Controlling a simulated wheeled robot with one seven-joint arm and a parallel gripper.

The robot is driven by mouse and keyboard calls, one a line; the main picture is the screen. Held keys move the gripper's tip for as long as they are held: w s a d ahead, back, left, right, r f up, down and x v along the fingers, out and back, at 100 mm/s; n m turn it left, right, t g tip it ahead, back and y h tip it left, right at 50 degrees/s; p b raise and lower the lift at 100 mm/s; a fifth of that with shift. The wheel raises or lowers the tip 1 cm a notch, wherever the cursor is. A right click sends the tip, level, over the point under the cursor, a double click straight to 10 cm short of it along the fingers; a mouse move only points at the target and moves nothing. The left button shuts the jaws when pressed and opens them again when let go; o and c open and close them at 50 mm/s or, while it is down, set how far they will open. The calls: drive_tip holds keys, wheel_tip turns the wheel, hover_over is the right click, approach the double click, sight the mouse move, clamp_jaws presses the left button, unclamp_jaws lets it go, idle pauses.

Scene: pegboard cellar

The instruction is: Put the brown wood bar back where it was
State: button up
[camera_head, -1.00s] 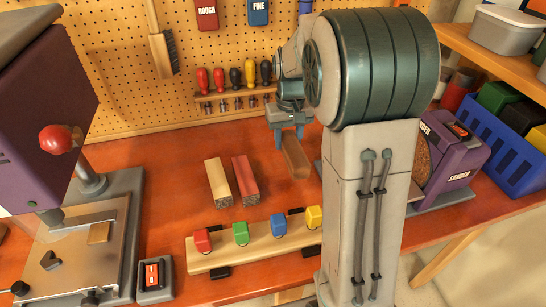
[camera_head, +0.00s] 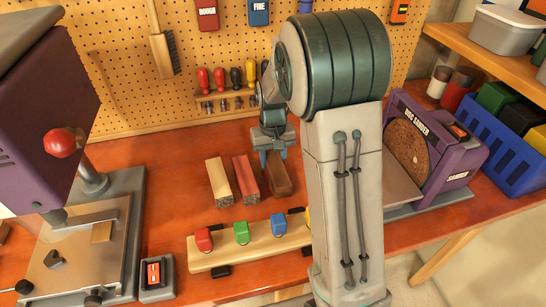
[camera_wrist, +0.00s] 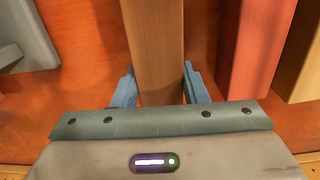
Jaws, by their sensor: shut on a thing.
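The brown wood bar (camera_head: 279,182) is at the right of a red wood bar (camera_head: 245,178) and a pale wood bar (camera_head: 219,183), roughly parallel to them. My gripper (camera_head: 273,157) is shut on the far end of the brown bar. In the wrist view the brown bar (camera_wrist: 155,35) runs between the two blue fingers of my gripper (camera_wrist: 158,88). The red bar (camera_wrist: 255,45) lies apart from it there, with a gap of bench between. I cannot tell whether the brown bar touches the bench.
A wooden strip with coloured blocks (camera_head: 220,259) lies in front of the bars. A purple disc sander (camera_head: 440,140) stands at the right, partly behind my arm. A purple machine with a red knob (camera_head: 62,142) stands at the left. Screwdrivers (camera_head: 235,78) hang on the pegboard behind.

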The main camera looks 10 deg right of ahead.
drive_tip(key=o, duration=1.2)
drive_tip(key=shift+f, duration=0.1)
drive_tip(key=shift+c, duration=0.2)
wheel_tip(320, 180, up, 11)
drive_tip(key=s+t, duration=0.3)
drive_tip(key=s, duration=1.9)
drive_tip(key=shift+r, duration=0.2)
